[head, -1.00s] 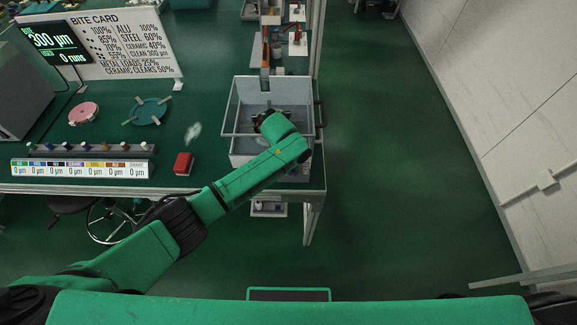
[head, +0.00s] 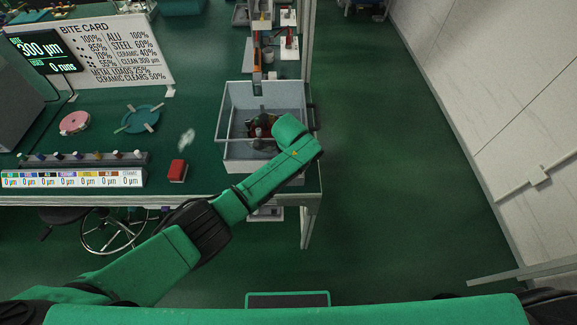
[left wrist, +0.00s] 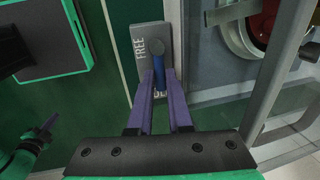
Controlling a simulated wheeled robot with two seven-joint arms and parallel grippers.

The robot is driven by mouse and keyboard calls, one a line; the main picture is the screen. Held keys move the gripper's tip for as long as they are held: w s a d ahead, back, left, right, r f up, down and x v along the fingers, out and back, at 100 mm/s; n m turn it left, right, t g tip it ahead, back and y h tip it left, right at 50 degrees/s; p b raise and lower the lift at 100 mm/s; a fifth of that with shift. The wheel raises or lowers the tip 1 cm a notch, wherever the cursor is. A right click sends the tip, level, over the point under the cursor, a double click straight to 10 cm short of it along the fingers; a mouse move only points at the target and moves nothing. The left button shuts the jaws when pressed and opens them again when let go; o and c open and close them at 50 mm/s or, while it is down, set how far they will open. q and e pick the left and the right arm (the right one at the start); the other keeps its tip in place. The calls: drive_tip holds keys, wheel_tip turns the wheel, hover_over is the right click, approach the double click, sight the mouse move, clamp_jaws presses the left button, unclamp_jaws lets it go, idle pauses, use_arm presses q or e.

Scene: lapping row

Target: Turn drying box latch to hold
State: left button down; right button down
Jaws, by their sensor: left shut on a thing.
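The latch is a small blue lever (left wrist: 158,62) on a grey plate (left wrist: 140,45) in the left wrist view. The plate reads FREE along its left side; lower lettering is mostly hidden by my fingers. My left gripper (left wrist: 160,85) has purple fingers shut on the blue lever, one on each side. The lever's rounded end shows above the fingertips. In the head view, my left arm reaches over a pale grey box (head: 235,155); the arm hides the fingertips and latch there.
A red block (head: 177,170), a teal round dish (head: 140,118) and a pink disc (head: 75,122) are on the green bench left of the box. A metal frame (left wrist: 275,75) and a red round part (left wrist: 262,22) are close right of my fingers. The floor to the right is clear.

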idle(0.5)
use_arm(q)
drive_tip(key=c, duration=0.8)
unclamp_jaws()
drive_tip(key=shift+r, duration=0.1)
drive_tip(key=shift+c, duration=0.2)
